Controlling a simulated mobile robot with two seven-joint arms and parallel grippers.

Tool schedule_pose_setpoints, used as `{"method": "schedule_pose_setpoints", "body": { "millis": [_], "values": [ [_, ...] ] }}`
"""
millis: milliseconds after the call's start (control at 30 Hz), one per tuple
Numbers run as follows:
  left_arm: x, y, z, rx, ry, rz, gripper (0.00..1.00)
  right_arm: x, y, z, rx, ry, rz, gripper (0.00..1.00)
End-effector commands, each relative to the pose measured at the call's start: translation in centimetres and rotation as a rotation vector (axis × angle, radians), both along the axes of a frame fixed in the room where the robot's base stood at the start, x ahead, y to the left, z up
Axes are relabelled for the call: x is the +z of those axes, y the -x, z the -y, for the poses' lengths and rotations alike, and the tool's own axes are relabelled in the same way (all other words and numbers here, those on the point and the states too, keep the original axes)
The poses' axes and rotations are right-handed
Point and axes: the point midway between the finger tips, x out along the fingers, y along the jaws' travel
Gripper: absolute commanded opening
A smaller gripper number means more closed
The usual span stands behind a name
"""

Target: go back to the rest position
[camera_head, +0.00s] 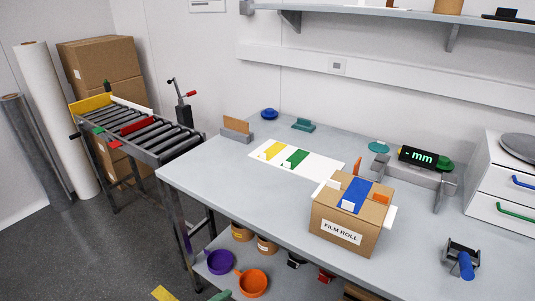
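Neither of my grippers nor my arms shows in the head view. A cardboard box labelled "FILM ROLL" (339,229) sits closed on the grey table (230,180), with a blue strip (357,193) across its top. A white card with yellow and green patches (297,159) lies flat on the table behind and left of the box. A measuring device with a "- mm" display (418,158) stands behind and right of the box.
A roller conveyor (150,133) stands left of the table, with stacked cartons (98,62) behind it. A white drawer unit (502,184) and a device with a blue handle (464,260) are on the right. The table's front left is clear. A shelf (380,14) runs above.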

Motion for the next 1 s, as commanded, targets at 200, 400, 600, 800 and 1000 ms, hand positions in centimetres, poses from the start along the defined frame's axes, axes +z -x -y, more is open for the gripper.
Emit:
{"method": "schedule_pose_setpoints", "body": {
  "millis": [200,400,600,800,1000],
  "values": [
    [-7.2,4.4,-7.2,0.416,0.353,-0.245,0.73,0.0,0.1,0.0,0.000,0.000,-0.001,0.00],
    [-11.3,8.8,-13.2,0.725,0.574,-0.365,0.73,0.0,0.1,0.0,0.001,0.000,-0.002,0.00],
    [-13.8,13.5,-18.6,0.975,0.731,-0.430,0.73,0.0,0.1,0.0,0.001,0.000,-0.002,0.00],
    [-13.8,13.1,-13.2,1.050,0.908,-0.457,0.73,-0.1,0.1,0.0,0.002,0.001,-0.003,0.00],
    [-13.5,12.8,-8.8,1.130,1.065,-0.489,0.73,-0.1,0.1,0.0,0.002,0.001,-0.003,0.00]
  ]
}}
